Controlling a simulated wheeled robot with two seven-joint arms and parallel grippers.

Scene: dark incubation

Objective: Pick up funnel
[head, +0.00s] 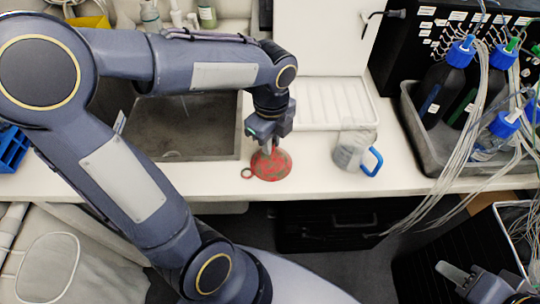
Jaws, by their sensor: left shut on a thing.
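A red funnel (271,166) with a small ring tab on its left stands on the white counter (315,180), to the right of the sink; it looks wide side down. My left gripper (268,149) points down from above and is shut on the funnel's upper part. The fingertips partly hide the funnel's top. I cannot tell whether the funnel's rim touches the counter. My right gripper (454,274) is at the bottom right, low in front of the counter and away from the funnel; its finger opening is not clear.
A clear jug with a blue handle (372,162) stands right of the funnel. A white drain tray (335,103) is behind. The sink (185,125) lies left. A grey tray (432,150) with blue-capped bottles and hanging tubes is at the right.

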